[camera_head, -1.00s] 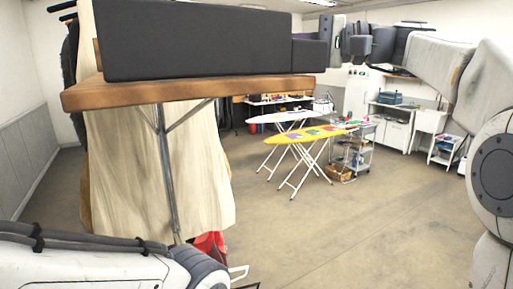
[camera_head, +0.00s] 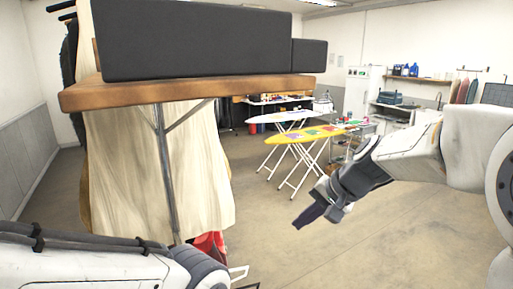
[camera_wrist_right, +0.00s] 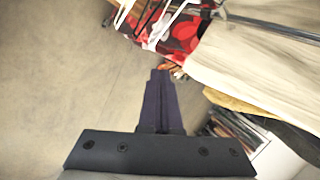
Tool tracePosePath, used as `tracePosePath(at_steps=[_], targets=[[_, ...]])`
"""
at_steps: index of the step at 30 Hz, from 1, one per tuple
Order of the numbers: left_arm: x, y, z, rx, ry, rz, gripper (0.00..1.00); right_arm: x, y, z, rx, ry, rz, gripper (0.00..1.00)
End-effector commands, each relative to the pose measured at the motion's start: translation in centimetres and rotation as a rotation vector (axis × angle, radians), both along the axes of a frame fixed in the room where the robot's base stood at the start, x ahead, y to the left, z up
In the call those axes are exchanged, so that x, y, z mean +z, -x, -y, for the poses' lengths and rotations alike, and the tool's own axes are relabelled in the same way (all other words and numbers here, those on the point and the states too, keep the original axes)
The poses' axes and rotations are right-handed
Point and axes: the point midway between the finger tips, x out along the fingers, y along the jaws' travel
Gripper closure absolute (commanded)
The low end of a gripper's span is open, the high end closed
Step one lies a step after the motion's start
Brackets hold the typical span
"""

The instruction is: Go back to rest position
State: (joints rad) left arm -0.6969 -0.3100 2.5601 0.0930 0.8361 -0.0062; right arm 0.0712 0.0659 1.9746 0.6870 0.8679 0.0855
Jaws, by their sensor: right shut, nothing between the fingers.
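My right gripper (camera_head: 299,222) hangs low over the open floor in the head view, its dark fingers together and empty. In the right wrist view its closed fingers (camera_wrist_right: 161,95) point toward hanging clothes, with nothing between them. A large dark box (camera_head: 197,42) and a smaller dark box (camera_head: 309,56) sit side by side on a wooden shelf (camera_head: 200,90), apart from my right gripper.
Cream cloth (camera_head: 110,165) hangs under the shelf, with a red garment (camera_head: 213,243) below. A yellow ironing board (camera_head: 305,134) and a white one (camera_head: 283,117) stand behind my right arm. The right wrist view shows hangers (camera_wrist_right: 150,20). Open floor (camera_head: 385,255) lies at the lower right.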

Motion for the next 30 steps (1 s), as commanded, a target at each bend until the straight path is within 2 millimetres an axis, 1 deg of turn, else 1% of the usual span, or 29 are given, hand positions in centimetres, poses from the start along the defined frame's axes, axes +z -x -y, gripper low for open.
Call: tracePosePath(at_steps=[1,3,6,9,14,15,17,20,23,24,26,27,30], targets=[[0.0,0.0,0.0,0.0,0.0,0.0,0.5,-2.9,1.8,1.1,0.027,0.092,-0.022,1.0],[0.0,0.0,0.0,0.0,0.0,0.0,0.5,-6.3,4.0,2.9,0.078,0.221,-0.035,1.0],[0.0,0.0,0.0,0.0,0.0,0.0,0.5,-10.0,7.0,5.0,0.173,0.377,-0.041,1.0],[0.0,0.0,0.0,0.0,0.0,0.0,0.5,-12.7,9.8,6.5,0.283,0.499,-0.034,1.0],[0.0,0.0,0.0,0.0,0.0,0.0,0.5,-15.8,13.7,8.0,0.47,0.637,-0.005,1.0],[-1.1,0.0,0.0,0.0,0.001,0.001,0.5,-16.4,13.8,6.8,0.511,0.637,0.01,1.0],[-2.1,0.0,0.0,0.001,0.0,0.0,0.5,-16.7,14.4,5.0,0.565,0.629,0.015,1.0],[-3.6,0.0,0.0,0.002,0.0,0.0,0.5,-17.3,15.9,2.4,0.66,0.617,0.02,1.0],[-5.3,0.0,0.0,0.003,0.0,0.0,0.5,-18.0,18.1,-0.3,0.773,0.604,0.025,1.0],[-6.0,0.0,0.0,0.004,0.0,0.0,0.5,-18.3,19.1,-1.3,0.819,0.598,0.026,1.0],[-7.0,0.0,0.0,0.005,0.0,0.0,0.5,-18.7,20.7,-2.7,0.893,0.591,0.028,1.0],[-7.7,0.0,0.0,0.005,0.0,0.0,0.5,-18.9,21.9,-3.5,0.942,0.587,0.029,1.0],[-8.9,0.0,0.0,0.006,0.0,-0.001,0.5,-19.3,24.5,-4.9,1.048,0.576,0.029,1.0]])
